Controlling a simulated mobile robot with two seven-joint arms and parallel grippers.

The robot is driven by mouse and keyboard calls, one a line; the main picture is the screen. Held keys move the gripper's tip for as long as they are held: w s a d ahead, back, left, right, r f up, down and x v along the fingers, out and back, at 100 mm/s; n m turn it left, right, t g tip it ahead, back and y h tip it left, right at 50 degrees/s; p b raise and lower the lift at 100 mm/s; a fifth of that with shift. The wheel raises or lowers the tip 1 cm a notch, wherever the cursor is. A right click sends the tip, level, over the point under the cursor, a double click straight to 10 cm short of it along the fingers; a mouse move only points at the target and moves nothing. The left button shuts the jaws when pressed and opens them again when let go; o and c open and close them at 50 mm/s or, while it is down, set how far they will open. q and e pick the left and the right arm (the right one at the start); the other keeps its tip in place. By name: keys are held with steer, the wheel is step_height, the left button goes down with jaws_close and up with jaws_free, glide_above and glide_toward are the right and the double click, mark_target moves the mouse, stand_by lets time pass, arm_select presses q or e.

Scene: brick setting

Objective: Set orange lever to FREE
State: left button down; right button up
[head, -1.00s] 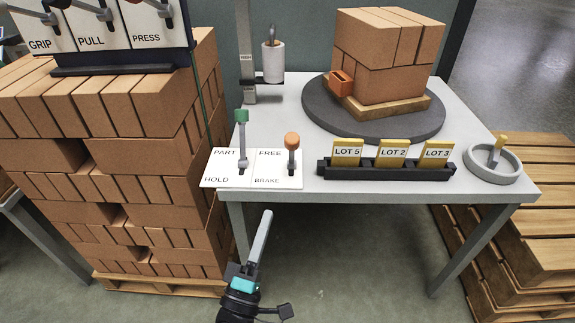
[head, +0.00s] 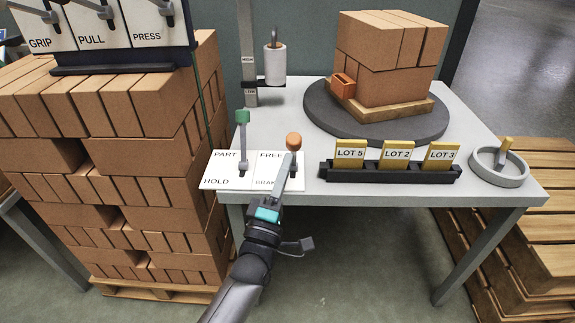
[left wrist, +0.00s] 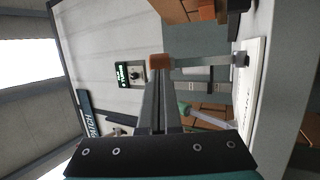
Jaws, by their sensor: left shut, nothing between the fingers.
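The orange-knobbed lever (head: 293,141) stands on the white label plate (head: 225,183) at the table's front left, beside the words FREE and BRAKE. Its lower shaft is behind my gripper, and I cannot tell which position it is set to. The orange knob (left wrist: 160,62) and its shaft also show in the left wrist view. My left gripper (head: 289,157) is shut and empty, its tips at or just short of the knob on the near side. I cannot tell whether they touch. The right gripper is not in view.
A green-knobbed lever (head: 243,118) stands just left, by PART and HOLD. A black rack (head: 390,176) with LOT cards lies to the right. A turntable (head: 376,125) with bricks is behind. Stacked bricks (head: 130,150) rise on the left.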

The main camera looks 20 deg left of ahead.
mark_target(288, 135)
arm_select(q)
steer(key=shift+w+r, duration=0.3)
steer(key=shift+w, duration=0.35)
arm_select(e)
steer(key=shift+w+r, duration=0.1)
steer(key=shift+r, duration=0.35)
